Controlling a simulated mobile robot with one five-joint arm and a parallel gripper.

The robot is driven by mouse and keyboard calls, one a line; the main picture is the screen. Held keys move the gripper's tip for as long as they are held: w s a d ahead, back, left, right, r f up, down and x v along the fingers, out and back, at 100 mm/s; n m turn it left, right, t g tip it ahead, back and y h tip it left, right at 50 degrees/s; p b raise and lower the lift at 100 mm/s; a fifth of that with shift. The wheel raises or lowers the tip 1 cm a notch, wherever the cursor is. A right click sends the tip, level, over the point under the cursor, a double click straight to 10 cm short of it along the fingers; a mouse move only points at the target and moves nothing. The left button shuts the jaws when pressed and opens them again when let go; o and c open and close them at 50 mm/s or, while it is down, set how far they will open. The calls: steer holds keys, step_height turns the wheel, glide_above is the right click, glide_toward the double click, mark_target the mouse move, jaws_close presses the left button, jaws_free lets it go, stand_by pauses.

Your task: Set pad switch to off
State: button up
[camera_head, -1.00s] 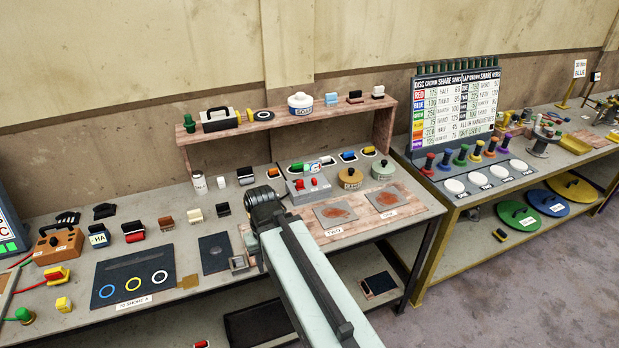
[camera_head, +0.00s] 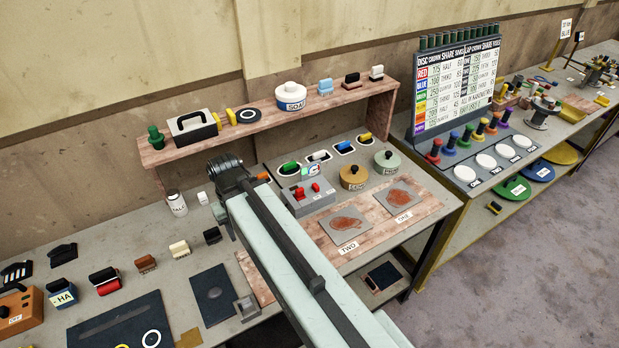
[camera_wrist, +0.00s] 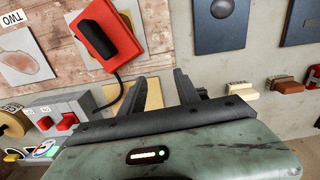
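A grey control box (camera_head: 308,196) with two red switches stands on the bench behind the wooden board. In the wrist view this box (camera_wrist: 58,112) is at the lower left, and its small labels are unreadable. I cannot tell which one is the pad switch. My gripper (camera_wrist: 159,76) is open and empty, its two black fingers apart, left of the grey box in the head view.
The wooden board (camera_head: 375,229) carries two stained pads labelled TWO and ONE. A jar (camera_head: 354,177) and a pot (camera_head: 387,161) stand behind it. A raised shelf (camera_head: 270,120) runs along the back. An orange box (camera_head: 18,312) with an OFF label is at far left.

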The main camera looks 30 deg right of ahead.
steer(key=t+p, duration=0.2)
steer(key=t, duration=0.3)
glide_toward(316, 185)
steer(key=shift+m, duration=0.3)
steer(key=b+x, duration=0.8)
steer(key=x, duration=0.1)
steer(key=shift+s, duration=0.1)
steer(key=shift+r, duration=0.15)
jaws_close()
steer(key=shift+g, duration=0.3)
